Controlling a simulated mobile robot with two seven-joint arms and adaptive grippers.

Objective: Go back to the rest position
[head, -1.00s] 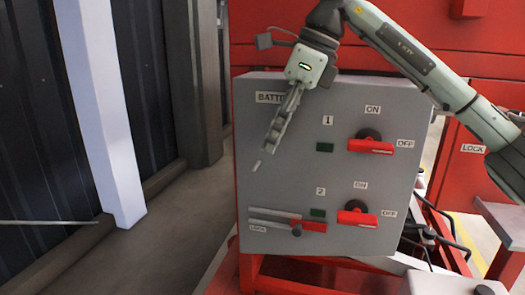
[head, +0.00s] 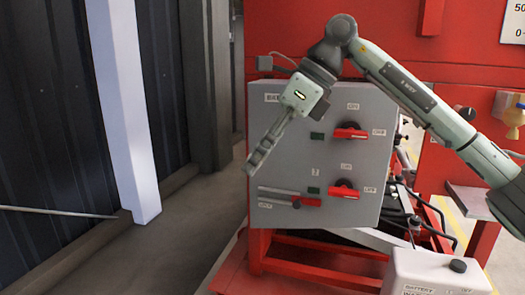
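My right gripper (head: 254,167) hangs down in front of the upper left part of the grey battery box (head: 357,108). Its fingers appear close together with nothing visible between them. I cannot tell whether it touches the box. The box carries two red rotary handles, the upper one (head: 350,133) and the lower one (head: 343,192), both lying roughly sideways. A red-handled lock lever (head: 306,201) lies flat at the lower left of the box. My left gripper is not in view.
A red frame (head: 330,267) carries the box. A white battery container (head: 433,275) and cables stand at lower right. A white post (head: 128,110) and dark corrugated wall (head: 55,110) are at left. Grey floor (head: 190,240) between them is clear.

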